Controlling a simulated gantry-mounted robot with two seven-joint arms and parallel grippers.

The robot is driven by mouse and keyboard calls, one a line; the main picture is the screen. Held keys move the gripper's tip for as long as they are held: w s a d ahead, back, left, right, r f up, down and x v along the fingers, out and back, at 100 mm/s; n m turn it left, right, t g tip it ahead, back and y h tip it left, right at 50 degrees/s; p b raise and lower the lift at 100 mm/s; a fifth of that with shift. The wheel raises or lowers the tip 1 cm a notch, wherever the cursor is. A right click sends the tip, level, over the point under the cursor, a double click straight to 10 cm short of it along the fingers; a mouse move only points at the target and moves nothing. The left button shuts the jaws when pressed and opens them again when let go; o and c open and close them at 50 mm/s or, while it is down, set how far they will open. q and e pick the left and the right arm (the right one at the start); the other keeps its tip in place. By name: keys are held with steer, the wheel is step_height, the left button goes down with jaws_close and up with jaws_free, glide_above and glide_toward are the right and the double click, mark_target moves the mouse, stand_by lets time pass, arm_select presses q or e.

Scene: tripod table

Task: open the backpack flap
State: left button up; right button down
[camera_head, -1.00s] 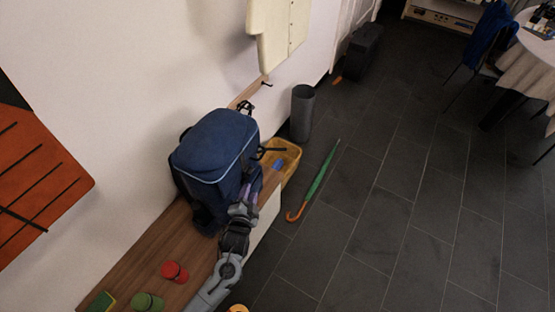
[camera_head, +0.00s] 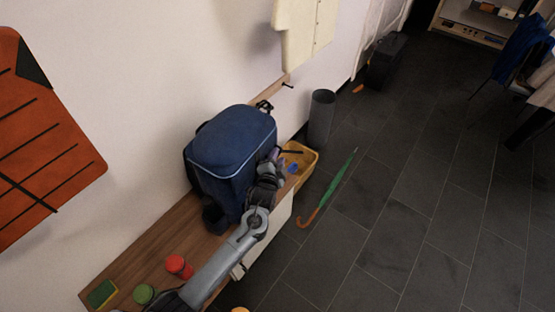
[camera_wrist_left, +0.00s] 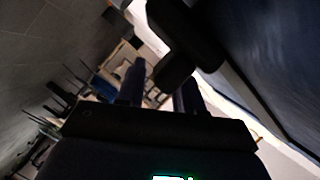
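The blue backpack (camera_head: 232,145) with pale piping stands upright on the wooden bench against the wall. Its top flap looks closed. My left gripper (camera_head: 273,162) is at the backpack's right side, below the flap edge; its fingertips are hard to make out there. In the left wrist view the two fingers (camera_wrist_left: 158,90) stand apart, so the gripper is open. A dark rounded piece (camera_wrist_left: 180,60) lies close to the fingertips; I cannot tell whether it touches them. The dark blue backpack side (camera_wrist_left: 275,50) fills the right of that view. My right gripper is not in view.
The bench (camera_head: 140,258) holds a red item (camera_head: 178,266), a green item (camera_head: 144,293) and a sponge (camera_head: 102,293). A yellow tray (camera_head: 303,168) and grey cylinder (camera_head: 321,118) are beyond the backpack. A green umbrella (camera_head: 335,185) lies on the open floor.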

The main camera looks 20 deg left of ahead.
arm_select(q)
steer(key=shift+w, duration=0.35)
steer(key=shift+f, duration=0.1)
jaws_close()
